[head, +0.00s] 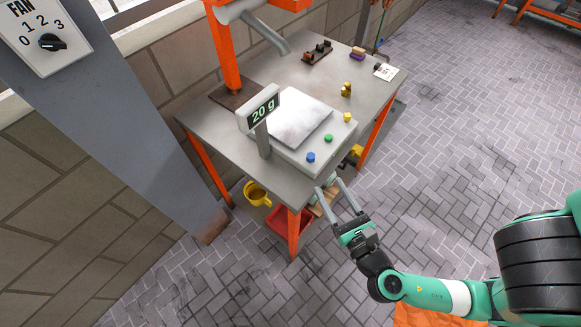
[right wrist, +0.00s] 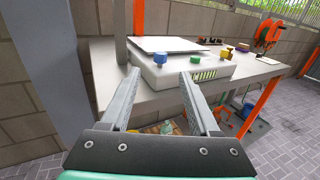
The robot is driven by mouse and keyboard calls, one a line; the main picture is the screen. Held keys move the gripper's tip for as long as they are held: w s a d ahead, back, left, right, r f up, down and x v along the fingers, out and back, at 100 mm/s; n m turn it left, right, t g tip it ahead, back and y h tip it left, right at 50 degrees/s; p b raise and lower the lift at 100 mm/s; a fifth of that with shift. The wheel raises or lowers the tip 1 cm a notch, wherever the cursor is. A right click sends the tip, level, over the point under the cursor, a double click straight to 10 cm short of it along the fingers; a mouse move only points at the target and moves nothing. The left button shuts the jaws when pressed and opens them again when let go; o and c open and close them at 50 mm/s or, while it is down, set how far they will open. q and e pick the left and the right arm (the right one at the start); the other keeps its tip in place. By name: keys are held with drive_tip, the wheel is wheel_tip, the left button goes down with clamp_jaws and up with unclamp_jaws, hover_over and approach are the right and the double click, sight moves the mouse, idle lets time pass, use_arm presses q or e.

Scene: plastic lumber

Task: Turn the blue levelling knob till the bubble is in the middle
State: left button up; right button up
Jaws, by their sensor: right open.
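The blue levelling knob (head: 311,157) sits at the near front corner of a pale bench scale (head: 322,150) on a grey table. In the right wrist view the blue knob (right wrist: 160,57) shows between and beyond my fingertips. A green knob (head: 328,138) and a yellow knob (head: 347,117) sit further along the same side. The scale's display (head: 263,108) reads 20 g. I cannot make out a bubble in either view. My right gripper (head: 330,185) is open and empty, in front of the table edge, apart from the knob. My left gripper is not in view.
The grey table (head: 220,130) has orange legs and an orange post behind the scale. Brass weights (head: 346,90) and a dark rack (head: 317,53) stand further back. A yellow mug (head: 257,193) and a red bin (head: 285,222) are below. The paved floor at right is mostly clear.

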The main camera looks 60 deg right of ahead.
sight(313, 160)
drive_tip(key=p+x, duration=0.1)
drive_tip(key=x, duration=1)
drive_tip(key=shift+w+d+f, duration=0.2)
drive_tip(key=shift+w+d, duration=0.05)
clamp_jaws()
